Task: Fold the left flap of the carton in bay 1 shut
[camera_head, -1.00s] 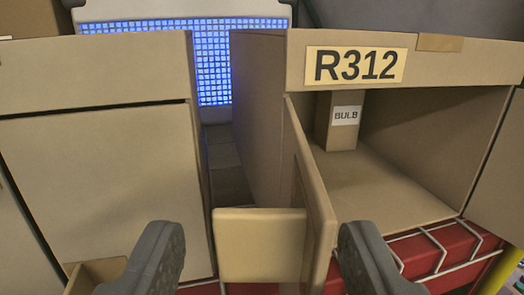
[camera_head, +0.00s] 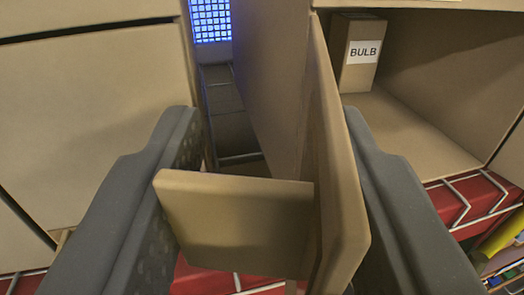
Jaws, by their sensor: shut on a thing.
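An open carton (camera_head: 420,140) stands at the right in the head view, with a bulb box (camera_head: 358,52) inside at its left wall. Its left flap (camera_head: 338,170) is swung open toward me, seen nearly edge-on. A thick cardboard tab (camera_head: 235,220) sticks out leftward from this flap. My gripper (camera_head: 270,140) is shut on the flap and tab: the left finger is at the tab's free end, the right finger along the flap's right face. The lower part of the flap runs out of the frame. No bay number shows.
A closed carton (camera_head: 90,110) stands close on the left, with a narrow gap (camera_head: 230,120) between the cartons. Red shelf parts with white wire (camera_head: 465,205) lie below. Another cardboard panel (camera_head: 512,160) is at the right edge. A blue-lit grid (camera_head: 210,20) shows behind.

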